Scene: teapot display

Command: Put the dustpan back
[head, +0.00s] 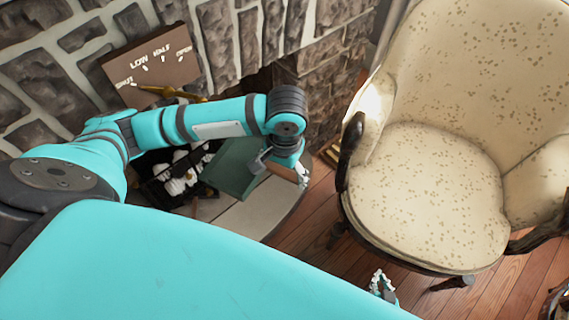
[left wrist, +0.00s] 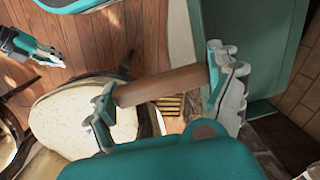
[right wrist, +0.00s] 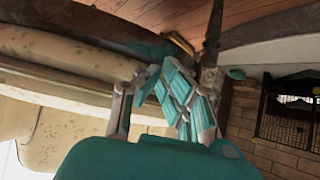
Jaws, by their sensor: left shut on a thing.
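The dustpan is a green pan (head: 232,168) with a wooden handle. In the head view it is over the hearth, in front of the fireplace. My left gripper (head: 293,172) is shut on its handle. In the left wrist view the wooden handle (left wrist: 162,86) lies between the two fingers, and part of the green pan shows at upper right. My right gripper (head: 382,285) is low, in front of the armchair; it also shows in the left wrist view (left wrist: 52,52). In the right wrist view its fingers (right wrist: 165,100) are near the chair; their opening is unclear.
A cream armchair (head: 420,190) with dark wooden arms stands to the right. The stone fireplace wall (head: 320,60) carries a brown board (head: 152,62) with lettering and a brass lever (head: 172,92). A log grate (head: 178,178) sits on the left. Wooden floor (head: 310,235) is clear between hearth and chair.

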